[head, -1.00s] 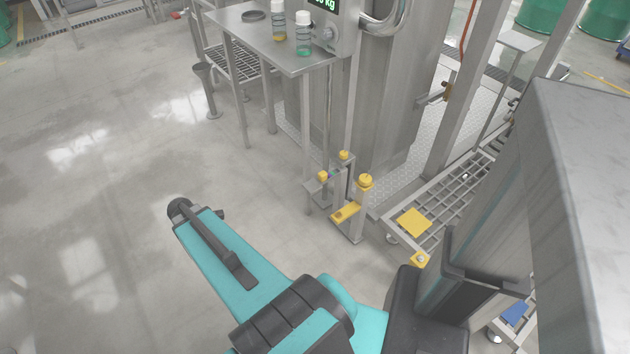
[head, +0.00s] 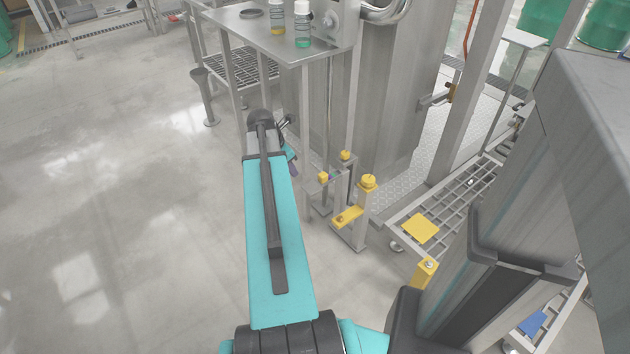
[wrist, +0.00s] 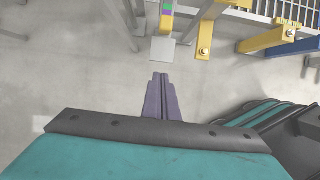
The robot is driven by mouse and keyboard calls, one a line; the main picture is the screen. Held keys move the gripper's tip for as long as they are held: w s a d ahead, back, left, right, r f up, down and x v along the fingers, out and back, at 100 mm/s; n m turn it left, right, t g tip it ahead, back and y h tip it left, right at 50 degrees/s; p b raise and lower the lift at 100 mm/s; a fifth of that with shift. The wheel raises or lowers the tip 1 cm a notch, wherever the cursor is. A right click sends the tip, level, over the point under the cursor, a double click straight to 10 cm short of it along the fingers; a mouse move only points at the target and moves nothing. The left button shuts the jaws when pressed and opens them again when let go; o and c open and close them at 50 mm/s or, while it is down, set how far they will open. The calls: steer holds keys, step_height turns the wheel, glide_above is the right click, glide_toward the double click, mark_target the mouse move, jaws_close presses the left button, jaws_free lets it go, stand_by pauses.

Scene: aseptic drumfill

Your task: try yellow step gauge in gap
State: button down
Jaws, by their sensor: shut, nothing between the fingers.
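My gripper (wrist: 160,78) is shut and empty in the wrist view, its two purple-grey fingers side by side above bare floor. In the head view only a little purple of it shows beside the teal arm. Ahead of the fingertips are a pale square plate (wrist: 163,52) and a yellow piece with green and purple patches (wrist: 167,20). In the head view, a small metal stand carries yellow-topped pieces (head: 323,177) and a post with a yellow cap and side arm (head: 348,216). I cannot tell which yellow piece is the step gauge, nor where the gap is.
A steel table (head: 262,35) with two small bottles (head: 302,25) stands behind the arm. A steel column and grated platform (head: 455,200) with a yellow plate (head: 421,228) lie to the right. Yellow bars (wrist: 207,30) and a blue bar (wrist: 296,48) sit near the fingers.

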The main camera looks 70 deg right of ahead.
steer(key=shift+s+d+r, duration=0.35)
steer(key=shift+s+d, duration=0.15)
steer(key=shift+s, duration=0.05)
steer(key=shift+f, duration=0.15)
steer(key=b+x, duration=0.3)
steer(key=x, duration=0.7)
steer(key=shift+s, duration=0.1)
steer(key=shift+s+d+b, duration=0.2)
steer(key=shift+s+d, duration=0.1)
steer(key=shift+d, duration=0.25)
steer(key=shift+s+d+b, duration=0.2)
steer(key=shift+s+d, duration=0.05)
steer(key=shift+d, duration=0.25)
steer(key=shift+s+d, duration=0.5)
steer(key=shift+d, duration=0.15)
steer(key=shift+w+r, duration=0.1)
steer(key=shift+r, duration=0.1)
